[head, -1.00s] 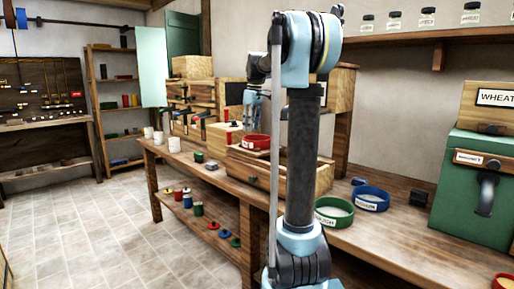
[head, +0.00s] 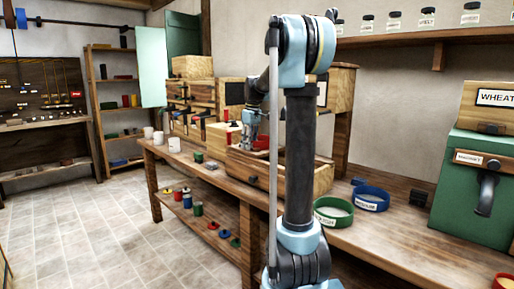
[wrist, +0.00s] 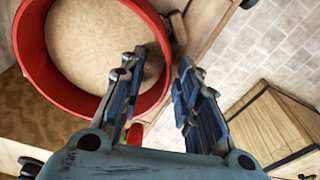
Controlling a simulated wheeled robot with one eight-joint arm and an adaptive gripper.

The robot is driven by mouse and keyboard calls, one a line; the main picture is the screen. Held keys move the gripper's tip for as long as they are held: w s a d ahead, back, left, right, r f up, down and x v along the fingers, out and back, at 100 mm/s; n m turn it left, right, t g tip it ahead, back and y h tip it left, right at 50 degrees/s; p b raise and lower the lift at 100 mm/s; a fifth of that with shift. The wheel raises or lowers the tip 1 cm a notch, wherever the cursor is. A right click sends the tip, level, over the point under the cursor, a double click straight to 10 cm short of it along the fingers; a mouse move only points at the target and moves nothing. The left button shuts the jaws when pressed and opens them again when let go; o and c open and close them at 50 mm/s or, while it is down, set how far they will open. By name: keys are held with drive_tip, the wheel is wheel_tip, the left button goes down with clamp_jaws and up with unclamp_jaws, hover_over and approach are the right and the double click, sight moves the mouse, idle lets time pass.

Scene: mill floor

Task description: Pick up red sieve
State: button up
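The red sieve (head: 262,142) sits on the wooden box on the bench in the head view, partly hidden by my gripper (head: 250,128). In the wrist view the red sieve (wrist: 36,62) fills the upper left, with a round red wall and a tan inside. My gripper (wrist: 158,70) is open and points down at the sieve's near wall. One finger overlaps the inside of the sieve and the other is outside the wall. I cannot tell whether the fingertips are below the rim or still above it.
A green sieve (head: 333,211) and a blue sieve (head: 371,199) stand on the bench to the right. A green mill box (head: 470,190) is at the far right. White cups (head: 174,144) stand on the bench's left end. The floor at left is clear.

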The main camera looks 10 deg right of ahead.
drive_tip(key=shift+c, duration=0.2)
clamp_jaws()
